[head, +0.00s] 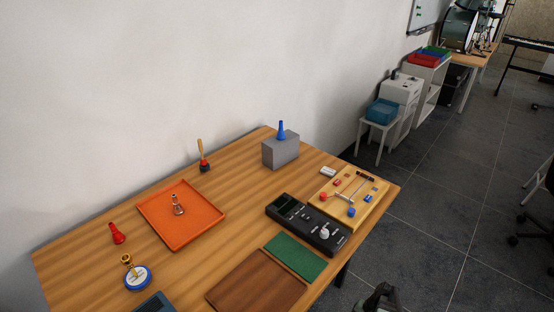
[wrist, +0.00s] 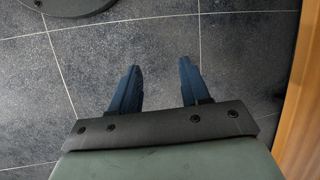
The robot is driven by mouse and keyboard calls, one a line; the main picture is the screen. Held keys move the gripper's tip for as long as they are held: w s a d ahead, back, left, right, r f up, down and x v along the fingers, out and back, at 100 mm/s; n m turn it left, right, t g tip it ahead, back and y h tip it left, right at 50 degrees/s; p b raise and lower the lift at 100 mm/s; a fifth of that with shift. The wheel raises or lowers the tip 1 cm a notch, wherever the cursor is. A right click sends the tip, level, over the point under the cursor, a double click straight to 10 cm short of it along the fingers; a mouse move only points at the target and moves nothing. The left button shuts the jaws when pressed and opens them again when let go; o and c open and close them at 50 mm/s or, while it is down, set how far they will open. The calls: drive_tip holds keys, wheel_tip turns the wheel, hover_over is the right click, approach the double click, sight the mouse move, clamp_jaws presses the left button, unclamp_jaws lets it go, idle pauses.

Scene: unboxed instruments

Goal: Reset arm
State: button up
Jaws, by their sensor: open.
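My gripper (wrist: 158,82) is open and empty in the wrist view, its two blue fingers apart over the dark tiled floor. In the head view, a dark part of my arm (head: 380,298) shows at the bottom edge, off the front right of the wooden table (head: 235,180). The fingertips cannot be made out there. The table's wooden edge (wrist: 302,110) runs down the right side of the wrist view, close beside the gripper. Nothing is between the fingers.
On the table are an orange tray (head: 160,232) with a small metallic piece, a grey block (head: 281,153) with a blue cone (head: 281,130) on top, a black device (head: 300,222), a wooden board (head: 365,208), a green mat (head: 305,258) and a brown mat (head: 255,285). Open floor lies right.

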drive_tip(key=s+a+n+g+h, duration=0.4)
drive_tip(key=s+a+n, duration=0.3)
drive_tip(key=s+a, duration=0.7)
drive_tip(key=s+g, duration=0.1)
drive_tip(key=s, duration=0.2)
drive_tip(key=shift+s+f+n, duration=0.25)
drive_tip(key=shift+s+n, duration=0.05)
drive_tip(key=shift+s, duration=0.05)
